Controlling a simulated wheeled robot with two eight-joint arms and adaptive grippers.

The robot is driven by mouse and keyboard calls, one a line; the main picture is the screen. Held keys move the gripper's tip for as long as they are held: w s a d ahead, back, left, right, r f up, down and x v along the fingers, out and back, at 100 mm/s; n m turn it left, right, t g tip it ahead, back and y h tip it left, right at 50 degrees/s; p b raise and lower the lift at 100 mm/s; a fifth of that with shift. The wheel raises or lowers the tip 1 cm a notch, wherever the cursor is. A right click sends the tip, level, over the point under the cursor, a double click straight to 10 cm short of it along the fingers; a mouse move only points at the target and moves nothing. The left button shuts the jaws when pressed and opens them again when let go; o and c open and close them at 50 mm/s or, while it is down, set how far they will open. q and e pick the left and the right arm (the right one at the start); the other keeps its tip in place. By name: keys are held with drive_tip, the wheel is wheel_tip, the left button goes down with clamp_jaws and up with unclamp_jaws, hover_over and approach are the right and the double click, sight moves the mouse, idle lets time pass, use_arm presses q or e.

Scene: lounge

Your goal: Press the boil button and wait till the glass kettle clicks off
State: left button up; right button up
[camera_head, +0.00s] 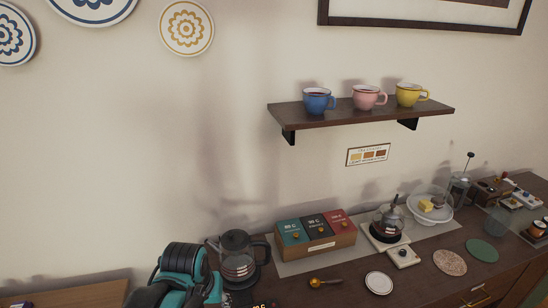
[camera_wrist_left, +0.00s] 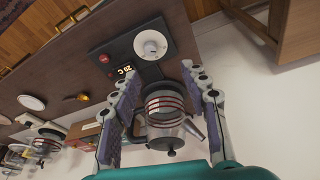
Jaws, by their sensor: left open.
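The glass kettle (camera_head: 238,262) with a dark lid, a dark handle and reddish bands stands upright on the sideboard. It also shows in the left wrist view (camera_wrist_left: 167,132), between the fingers. Its dark control panel (camera_wrist_left: 122,48) bears a white dial (camera_wrist_left: 150,45), a red button (camera_wrist_left: 104,59) and a small lit display (camera_wrist_left: 125,70), whose digits are hard to read. My left gripper (camera_wrist_left: 160,76) is open, its fingers either side of the kettle in the picture; I cannot tell whether they touch it. In the head view my teal left arm hides part of the panel.
A box with three coloured compartments (camera_head: 317,245) stands right of the kettle. Further right are a smaller glass pot (camera_head: 388,222), a glass-domed dish (camera_head: 430,212) and round coasters. A gold scoop (camera_head: 318,282) and a white plate (camera_head: 379,283) lie in front. A shelf (camera_head: 360,108) holds three cups.

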use_arm(q)
drive_tip(key=s+a+f+t, duration=0.1)
drive_tip(key=s+a+t, duration=0.1)
drive_tip(key=s+t, duration=0.2)
drive_tip(key=shift+s+a+f+m+b, duration=0.25)
drive_tip(key=shift+s+a+m+b, duration=0.05)
drive_tip(key=shift+s, duration=0.6)
